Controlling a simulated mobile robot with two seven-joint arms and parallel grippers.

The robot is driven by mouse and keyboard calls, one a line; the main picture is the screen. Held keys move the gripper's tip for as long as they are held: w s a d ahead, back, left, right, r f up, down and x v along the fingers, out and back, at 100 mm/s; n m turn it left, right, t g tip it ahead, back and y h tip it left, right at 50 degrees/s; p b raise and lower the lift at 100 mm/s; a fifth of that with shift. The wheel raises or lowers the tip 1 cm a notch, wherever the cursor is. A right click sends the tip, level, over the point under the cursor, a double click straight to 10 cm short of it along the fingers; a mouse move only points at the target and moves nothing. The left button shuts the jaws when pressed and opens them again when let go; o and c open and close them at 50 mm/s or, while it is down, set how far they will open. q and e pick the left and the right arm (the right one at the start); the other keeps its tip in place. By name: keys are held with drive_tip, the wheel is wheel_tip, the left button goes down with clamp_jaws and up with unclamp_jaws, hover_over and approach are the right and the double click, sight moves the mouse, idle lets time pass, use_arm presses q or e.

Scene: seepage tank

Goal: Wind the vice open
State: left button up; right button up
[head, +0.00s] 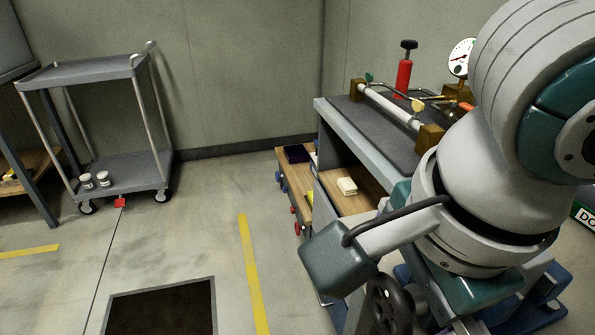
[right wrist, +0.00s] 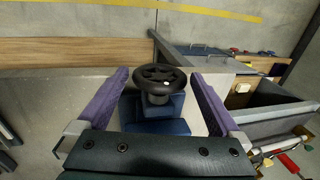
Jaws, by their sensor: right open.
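The vice shows in the right wrist view as a dark blue body (right wrist: 158,122) with a black spoked handwheel (right wrist: 161,78) on top. In the head view a dark wheel (head: 388,307) shows at the bottom, partly hidden by my right arm. My right gripper (right wrist: 160,74) is open, its two purple-padded fingers one on each side of the handwheel. In this view there is a gap between each finger and the rim; I cannot tell the height difference. My right fingertips are hidden in the head view. My left gripper is not in view.
A workbench (head: 343,133) carries a pipe rig, a red cylinder (head: 403,77) and a gauge (head: 461,57). A low wooden-topped cabinet (head: 283,165) stands beside it. A grey trolley (head: 85,68) is at the left. A dark floor opening (head: 163,308) lies in front; the floor between is clear.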

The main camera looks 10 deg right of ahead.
drive_tip(key=shift+x, duration=1.1)
drive_tip(key=shift+c, duration=0.2)
drive_tip(key=c, duration=1)
